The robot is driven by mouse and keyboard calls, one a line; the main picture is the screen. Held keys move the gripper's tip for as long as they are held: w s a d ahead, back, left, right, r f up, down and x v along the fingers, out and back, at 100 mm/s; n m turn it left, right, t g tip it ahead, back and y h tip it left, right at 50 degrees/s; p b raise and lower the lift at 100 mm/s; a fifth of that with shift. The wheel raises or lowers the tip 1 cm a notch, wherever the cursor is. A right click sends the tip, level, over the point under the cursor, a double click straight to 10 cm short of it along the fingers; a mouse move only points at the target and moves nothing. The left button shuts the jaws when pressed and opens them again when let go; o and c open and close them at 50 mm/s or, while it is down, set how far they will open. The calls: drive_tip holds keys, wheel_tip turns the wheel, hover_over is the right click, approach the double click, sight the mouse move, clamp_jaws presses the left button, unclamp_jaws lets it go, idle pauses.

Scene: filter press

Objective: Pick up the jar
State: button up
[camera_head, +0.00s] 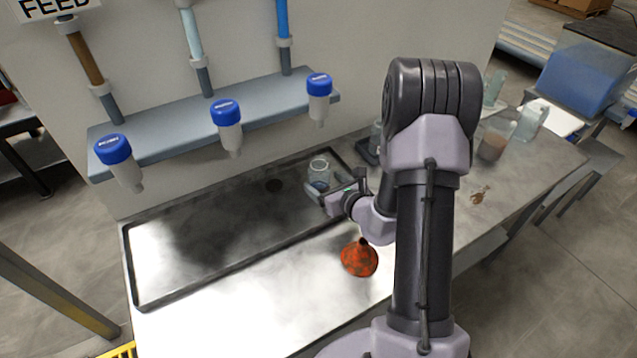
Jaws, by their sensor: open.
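A clear glass jar (318,168) stands upright in the right part of the dark metal tray, near its back edge. My gripper (326,186) is open at the front of the jar, with its fingers pointing toward it. The fingers overlap the lower part of the jar in this view. I cannot tell whether they touch it or reach around it.
The shallow tray (185,290) covers the bench's left part. Blue-capped taps (226,113) hang from a shelf above it. An orange-red funnel (359,258) stands on the bench below my gripper. Jars and a brown-filled container (492,146) stand at the right.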

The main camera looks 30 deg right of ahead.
sight(315, 169)
drive_tip(key=x, duration=0.1)
drive_tip(key=b+x, duration=0.1)
drive_tip(key=x, duration=0.3)
drive_tip(key=shift+w+a+r+b, duration=0.15)
drive_tip(key=shift+w+a+b, duration=0.1)
drive_tip(key=shift+a+b, duration=0.1)
drive_tip(key=shift+r, duration=0.1)
drive_tip(key=c, duration=1.7)
drive_tip(key=shift+o, duration=0.2)
drive_tip(key=shift+r, duration=0.1)
drive_tip(key=shift+r+p, duration=0.95)
drive_tip(key=shift+r, duration=0.4)
drive_tip(key=s+d+r+p, duration=0.2)
drive_tip(key=s+d, duration=0.1)
drive_tip(key=s, duration=1.2)
drive_tip(key=shift+s+d+p, duration=0.35)
